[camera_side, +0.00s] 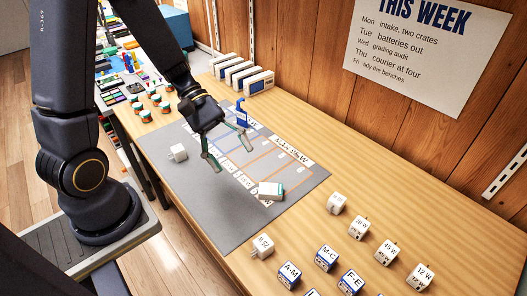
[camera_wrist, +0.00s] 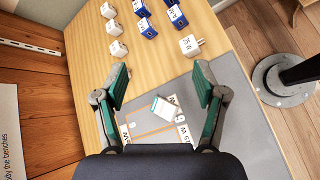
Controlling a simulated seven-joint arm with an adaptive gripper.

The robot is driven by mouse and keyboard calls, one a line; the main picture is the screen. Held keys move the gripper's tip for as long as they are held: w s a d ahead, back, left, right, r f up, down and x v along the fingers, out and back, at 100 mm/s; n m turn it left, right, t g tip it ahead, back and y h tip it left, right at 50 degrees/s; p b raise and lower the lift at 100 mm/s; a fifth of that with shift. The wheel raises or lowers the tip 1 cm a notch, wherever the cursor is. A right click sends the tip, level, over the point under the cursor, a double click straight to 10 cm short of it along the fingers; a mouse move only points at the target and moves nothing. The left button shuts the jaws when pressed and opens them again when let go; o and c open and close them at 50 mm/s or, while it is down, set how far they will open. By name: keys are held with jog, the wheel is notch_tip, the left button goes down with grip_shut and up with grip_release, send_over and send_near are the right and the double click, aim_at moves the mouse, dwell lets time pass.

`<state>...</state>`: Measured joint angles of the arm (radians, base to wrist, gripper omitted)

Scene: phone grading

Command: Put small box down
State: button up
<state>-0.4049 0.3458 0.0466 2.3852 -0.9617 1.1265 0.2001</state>
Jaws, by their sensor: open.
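A small white box with a teal-green edge (camera_side: 271,190) lies on the grey mat (camera_side: 222,233), near its front right part, beside the printed labels and outlined slots. In the wrist view the small box (camera_wrist: 163,108) sits tilted across an orange outline, between and beyond my fingertips. My gripper (camera_side: 228,148) is open and empty above the mat, up and to the left of the small box in the side view. In the wrist view my gripper (camera_wrist: 160,90) shows its two green-padded fingers spread wide, apart from the box.
A white cube-like charger (camera_side: 179,152) sits on the mat's left part. Several white and blue labelled blocks (camera_side: 326,257) stand at the front right. A row of white boxes (camera_side: 242,74) and a blue stand (camera_side: 241,112) are at the back. Small orange-and-green items (camera_side: 150,103) stand left.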

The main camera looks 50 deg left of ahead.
jog(key=s+a+r+m+t+y, duration=0.2)
jog(key=s+r+m+y, duration=0.1)
jog(key=r+m+y, duration=0.2)
jog(key=s+a+r+m+t+y, duration=0.3)
jog(key=r+m+y, duration=0.2)
jog(key=r, duration=0.3)
jog(key=shift+r+m, duration=0.4)
jog(key=shift+m, duration=0.4)
